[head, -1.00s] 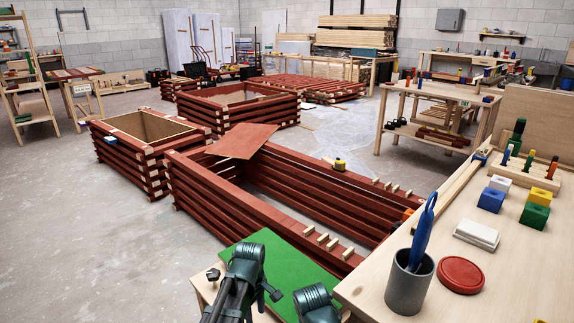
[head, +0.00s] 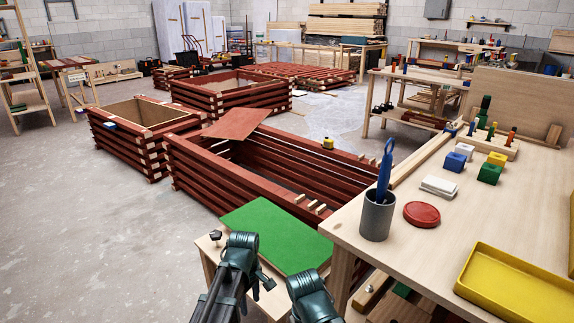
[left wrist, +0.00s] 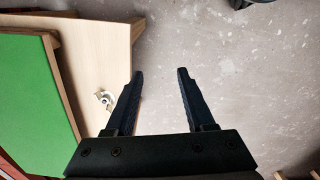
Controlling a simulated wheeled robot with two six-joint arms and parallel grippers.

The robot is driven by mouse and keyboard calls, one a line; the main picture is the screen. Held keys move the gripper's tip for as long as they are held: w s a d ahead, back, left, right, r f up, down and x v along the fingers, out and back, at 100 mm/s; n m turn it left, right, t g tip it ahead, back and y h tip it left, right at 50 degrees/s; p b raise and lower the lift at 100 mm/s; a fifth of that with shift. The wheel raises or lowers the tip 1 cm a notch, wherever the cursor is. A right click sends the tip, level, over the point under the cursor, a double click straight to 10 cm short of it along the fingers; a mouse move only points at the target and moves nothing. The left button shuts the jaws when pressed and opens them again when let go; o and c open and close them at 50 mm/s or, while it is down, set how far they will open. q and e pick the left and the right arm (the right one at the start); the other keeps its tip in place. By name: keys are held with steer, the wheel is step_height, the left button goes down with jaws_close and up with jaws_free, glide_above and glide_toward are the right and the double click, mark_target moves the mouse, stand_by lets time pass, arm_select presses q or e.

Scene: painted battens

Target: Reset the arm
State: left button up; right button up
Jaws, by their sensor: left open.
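My left gripper (left wrist: 160,74) is open and empty in the left wrist view. Its two dark fingers stand apart over bare grey concrete floor, beside the edge of a pale wooden bench (left wrist: 97,60). In the head view dark links of my arm (head: 238,262) rise from the bottom edge, in front of a green board (head: 275,236) on that bench; the fingertips cannot be made out there. The green board also shows at the left of the left wrist view (left wrist: 35,85). I do not see my right gripper.
A wooden table (head: 455,215) on the right holds a grey cup (head: 377,218) with a blue tool, a red disc (head: 421,214), coloured blocks and a yellow tray (head: 515,285). Red batten frames (head: 250,165) stand ahead. Open floor (head: 90,230) lies to the left.

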arm_select(q)
steer(key=s+d+m+y, duration=0.1)
steer(key=s+d+m, duration=0.3)
steer(key=s+m, duration=1)
step_height(320, 180, up, 37)
steer(key=w+m+p, duration=0.1)
steer(key=p, duration=3.6)
steer(key=shift+w+d, duration=0.2)
steer(key=shift+d, duration=0.05)
